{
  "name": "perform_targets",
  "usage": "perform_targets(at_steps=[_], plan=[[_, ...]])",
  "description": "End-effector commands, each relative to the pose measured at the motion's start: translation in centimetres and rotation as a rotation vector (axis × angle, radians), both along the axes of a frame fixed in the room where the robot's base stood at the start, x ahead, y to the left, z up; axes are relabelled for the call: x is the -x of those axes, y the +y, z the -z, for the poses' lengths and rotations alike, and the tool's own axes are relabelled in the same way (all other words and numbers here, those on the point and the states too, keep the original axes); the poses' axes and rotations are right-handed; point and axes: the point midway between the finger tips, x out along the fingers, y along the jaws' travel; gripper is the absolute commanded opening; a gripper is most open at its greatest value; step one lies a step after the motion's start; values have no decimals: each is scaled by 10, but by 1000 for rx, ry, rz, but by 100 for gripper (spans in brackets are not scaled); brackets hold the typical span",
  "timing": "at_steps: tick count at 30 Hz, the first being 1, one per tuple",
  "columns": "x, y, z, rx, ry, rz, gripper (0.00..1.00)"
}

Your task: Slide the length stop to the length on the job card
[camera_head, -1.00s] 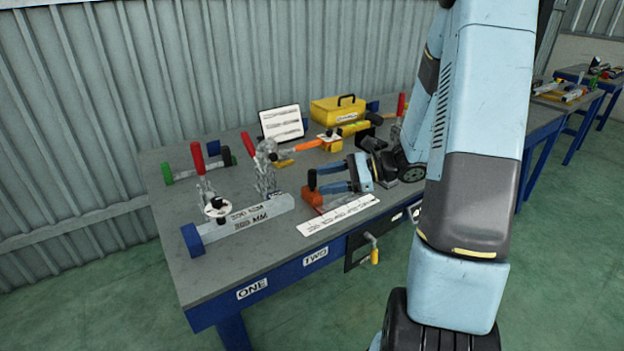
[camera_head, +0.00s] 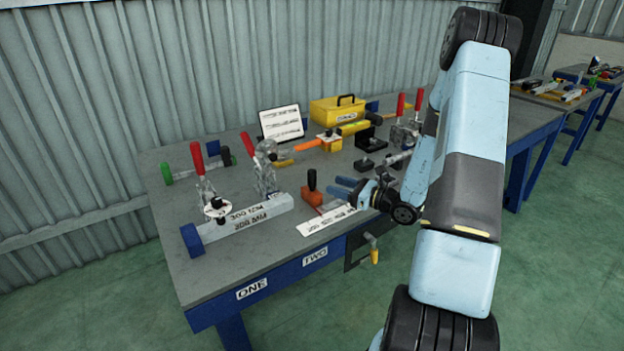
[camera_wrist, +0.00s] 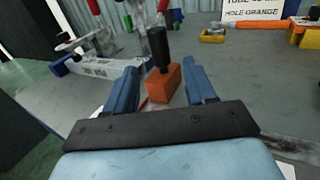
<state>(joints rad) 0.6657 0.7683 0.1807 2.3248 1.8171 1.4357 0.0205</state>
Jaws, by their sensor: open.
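An orange block with an upright black handle (camera_head: 312,196), which looks like the length stop, sits by the white printed strip (camera_head: 327,221) near the bench's front edge. My gripper (camera_head: 338,186) is open and empty, to the right of the block, its blue fingers pointing at it. In the wrist view the orange block (camera_wrist: 164,84) appears in line with the gap between the fingers (camera_wrist: 161,70); I see no contact. A white card (camera_head: 281,123), likely the job card, stands at the back; in the wrist view part of it (camera_wrist: 252,12) reads "HOLE ORANGE". The strip's marks are unreadable.
A grey beam with a blue end (camera_head: 240,221) and red-handled clamps (camera_head: 251,150) stand to the left. A yellow toolbox (camera_head: 338,110) and black fixtures (camera_head: 371,148) are behind. A yellow-handled crank (camera_head: 374,252) hangs at the front edge.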

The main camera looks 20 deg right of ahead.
Motion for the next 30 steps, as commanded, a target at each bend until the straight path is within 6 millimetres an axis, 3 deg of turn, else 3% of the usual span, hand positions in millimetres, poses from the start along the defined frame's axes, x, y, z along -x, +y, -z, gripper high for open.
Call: perform_targets(at_steps=[15, 30], plan=[[-58, 61, 0, -1, 0, -4, 55], [-69, 70, 0, 0, 0, -2, 55]])
